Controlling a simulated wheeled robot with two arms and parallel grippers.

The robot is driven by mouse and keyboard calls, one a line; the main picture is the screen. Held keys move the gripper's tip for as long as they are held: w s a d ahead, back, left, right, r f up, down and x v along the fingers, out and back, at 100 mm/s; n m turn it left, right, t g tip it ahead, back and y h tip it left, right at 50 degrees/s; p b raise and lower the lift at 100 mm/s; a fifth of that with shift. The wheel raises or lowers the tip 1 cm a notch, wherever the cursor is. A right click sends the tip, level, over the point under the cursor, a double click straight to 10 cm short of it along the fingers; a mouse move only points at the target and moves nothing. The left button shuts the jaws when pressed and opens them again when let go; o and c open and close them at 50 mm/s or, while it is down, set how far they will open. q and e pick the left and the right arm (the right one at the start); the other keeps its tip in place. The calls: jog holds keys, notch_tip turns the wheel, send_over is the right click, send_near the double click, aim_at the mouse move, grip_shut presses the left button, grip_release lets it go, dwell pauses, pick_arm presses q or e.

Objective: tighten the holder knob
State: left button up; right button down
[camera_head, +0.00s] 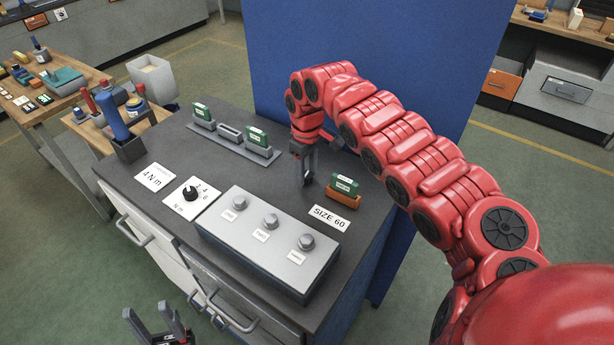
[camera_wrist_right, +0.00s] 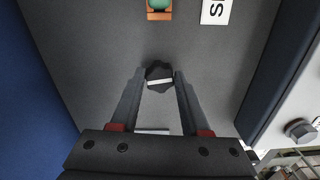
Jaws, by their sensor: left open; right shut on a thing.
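My right gripper (camera_head: 306,182) points down at the dark worktop, left of the orange holder with a green piece (camera_head: 343,188). In the right wrist view its fingertips (camera_wrist_right: 159,82) are closed on the sides of a small black knob (camera_wrist_right: 158,71) with a white stripe. The knob is largely hidden by the fingers in the head view. My left gripper (camera_head: 160,331) is open and empty, low in the head view, in front of the cabinet. The orange holder also shows at the top of the right wrist view (camera_wrist_right: 159,15).
A grey box with several silver knobs (camera_head: 270,221) stands at the worktop's front. Left of it is a black N m dial (camera_head: 190,193) and a 4 N m card (camera_head: 155,177). A grey rack (camera_head: 230,137) holds green pieces behind. A SIZE 60 label (camera_head: 329,218) lies nearby.

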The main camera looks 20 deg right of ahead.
jog(key=m+b, duration=0.3)
jog(key=m, duration=0.1)
jog(key=shift+f+b, duration=0.15)
jog(key=shift+b, duration=0.25)
jog(key=shift+r+m+b, duration=0.2)
jog(key=shift+m+b, duration=1.15)
jog(key=shift+m, duration=0.25)
jog(key=shift+c, duration=1.9)
grip_release()
jog(key=shift+r, duration=0.15)
